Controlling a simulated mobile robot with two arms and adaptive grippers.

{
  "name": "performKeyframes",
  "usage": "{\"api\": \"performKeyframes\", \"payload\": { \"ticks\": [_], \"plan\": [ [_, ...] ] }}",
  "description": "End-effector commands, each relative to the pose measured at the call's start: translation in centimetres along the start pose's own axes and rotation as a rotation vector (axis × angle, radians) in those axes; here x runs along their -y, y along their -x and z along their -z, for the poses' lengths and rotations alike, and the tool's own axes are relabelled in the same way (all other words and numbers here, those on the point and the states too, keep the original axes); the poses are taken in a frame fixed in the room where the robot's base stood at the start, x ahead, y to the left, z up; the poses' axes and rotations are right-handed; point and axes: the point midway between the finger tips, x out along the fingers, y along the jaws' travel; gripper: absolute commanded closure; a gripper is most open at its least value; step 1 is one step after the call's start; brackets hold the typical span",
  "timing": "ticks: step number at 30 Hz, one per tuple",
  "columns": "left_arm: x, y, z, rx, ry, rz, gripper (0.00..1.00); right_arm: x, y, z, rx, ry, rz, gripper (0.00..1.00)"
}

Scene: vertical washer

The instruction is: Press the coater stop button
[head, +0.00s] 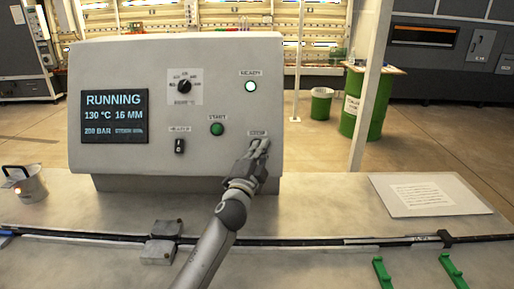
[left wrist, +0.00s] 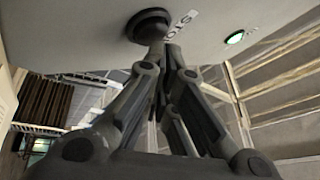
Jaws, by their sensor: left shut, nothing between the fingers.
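The grey coater panel (head: 225,75) has a dark screen (head: 115,116) reading RUNNING, 130 °C, 16 MM. My left gripper (head: 260,147) is shut and empty at the panel's lower right, just below a small label (head: 257,133). The stop button is hidden behind it in the head view. In the left wrist view a dark round stop button (left wrist: 148,24) stands out from the panel beside a partly hidden STOP label (left wrist: 181,25). The shut fingertips (left wrist: 165,50) are right at the button; I cannot tell whether they touch it. My right gripper is not in view.
A green start button (head: 217,129), a black switch (head: 179,146), a rotary knob (head: 184,86) and a lit ready lamp (head: 251,86) share the panel. A paper sheet (head: 425,194) lies right.

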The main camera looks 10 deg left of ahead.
Motion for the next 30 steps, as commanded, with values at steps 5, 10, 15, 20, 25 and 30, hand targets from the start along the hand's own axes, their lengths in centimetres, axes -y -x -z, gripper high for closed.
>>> {"api": "performKeyframes", "payload": {
  "ticks": [5, 10, 15, 20, 25, 30],
  "plan": [
    [0.06, -0.01, 0.04, 0.000, 0.001, 0.000, 1.00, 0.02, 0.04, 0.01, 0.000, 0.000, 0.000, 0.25],
    [0.00, -0.06, -0.01, 0.000, 0.001, 0.001, 1.00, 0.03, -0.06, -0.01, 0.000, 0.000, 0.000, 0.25],
    [-0.09, -0.20, -0.11, 0.000, 0.001, 0.001, 1.00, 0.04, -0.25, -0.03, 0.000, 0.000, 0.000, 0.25],
    [-0.20, -0.34, -0.21, 0.000, 0.000, 0.001, 1.00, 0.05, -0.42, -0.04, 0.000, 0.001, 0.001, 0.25],
    [-0.33, -0.48, -0.35, 0.000, 0.000, 0.000, 1.00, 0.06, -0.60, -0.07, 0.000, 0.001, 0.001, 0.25],
    [-0.46, -0.61, -0.47, 0.001, 0.001, 0.000, 1.00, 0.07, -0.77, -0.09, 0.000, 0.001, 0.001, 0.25]
  ]
}}
